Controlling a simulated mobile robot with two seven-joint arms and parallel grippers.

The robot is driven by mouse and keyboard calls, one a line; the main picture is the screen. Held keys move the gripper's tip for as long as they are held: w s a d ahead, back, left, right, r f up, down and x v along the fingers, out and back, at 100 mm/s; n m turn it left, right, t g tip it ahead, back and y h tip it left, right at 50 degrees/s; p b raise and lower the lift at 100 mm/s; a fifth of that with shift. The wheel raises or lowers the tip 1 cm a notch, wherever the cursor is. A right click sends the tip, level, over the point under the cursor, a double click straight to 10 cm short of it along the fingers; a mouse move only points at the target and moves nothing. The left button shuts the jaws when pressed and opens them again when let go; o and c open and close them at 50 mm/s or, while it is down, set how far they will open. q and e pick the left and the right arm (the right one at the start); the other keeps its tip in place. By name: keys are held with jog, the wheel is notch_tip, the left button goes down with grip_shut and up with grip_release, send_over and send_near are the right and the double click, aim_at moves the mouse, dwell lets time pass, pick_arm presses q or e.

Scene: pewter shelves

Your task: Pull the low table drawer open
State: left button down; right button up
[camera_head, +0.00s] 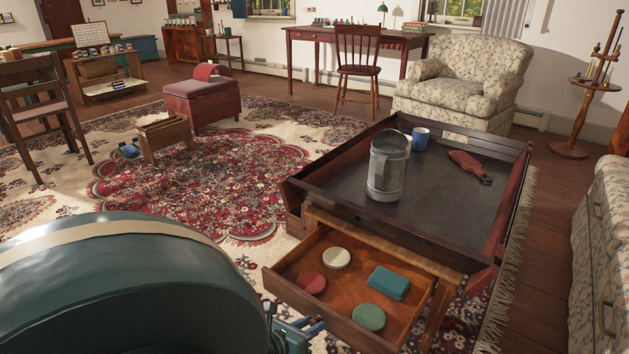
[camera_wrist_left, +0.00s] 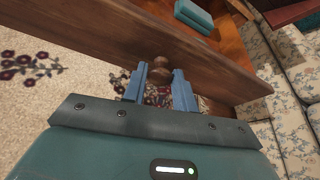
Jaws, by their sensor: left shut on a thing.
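The low table (camera_head: 440,190) is a dark tray-topped table right of centre in the head view. Its drawer (camera_head: 338,288) stands well out from the table's near side, with its inside showing. In the wrist view the drawer's brown wooden front (camera_wrist_left: 90,30) crosses the picture, with a round wooden knob (camera_wrist_left: 158,72). My left gripper (camera_wrist_left: 158,84) is shut on the knob, a blue finger on each side. In the head view the left gripper (camera_head: 312,327) is at the drawer's front, partly hidden by my arm. My right gripper is not in view.
The drawer holds a cream disc (camera_head: 336,258), a red disc (camera_head: 311,283), a green disc (camera_head: 369,317) and a teal block (camera_head: 388,283). A metal mug (camera_head: 386,175) stands on the table. A floral sofa (camera_head: 604,225) is at right. Open rug (camera_head: 200,180) lies left.

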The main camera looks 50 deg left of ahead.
pick_arm(q)
jog(key=shift+s, duration=0.15)
jog(key=c, duration=1.1)
grip_release()
jog(key=p+v, duration=0.3)
jog(key=v, duration=1)
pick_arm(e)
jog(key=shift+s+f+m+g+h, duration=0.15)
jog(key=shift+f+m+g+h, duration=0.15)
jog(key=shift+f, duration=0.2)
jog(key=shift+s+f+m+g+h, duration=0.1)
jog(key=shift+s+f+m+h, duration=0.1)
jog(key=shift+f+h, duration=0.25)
pick_arm(q)
jog(key=shift+s+d, duration=0.1)
jog(key=shift+d, duration=0.05)
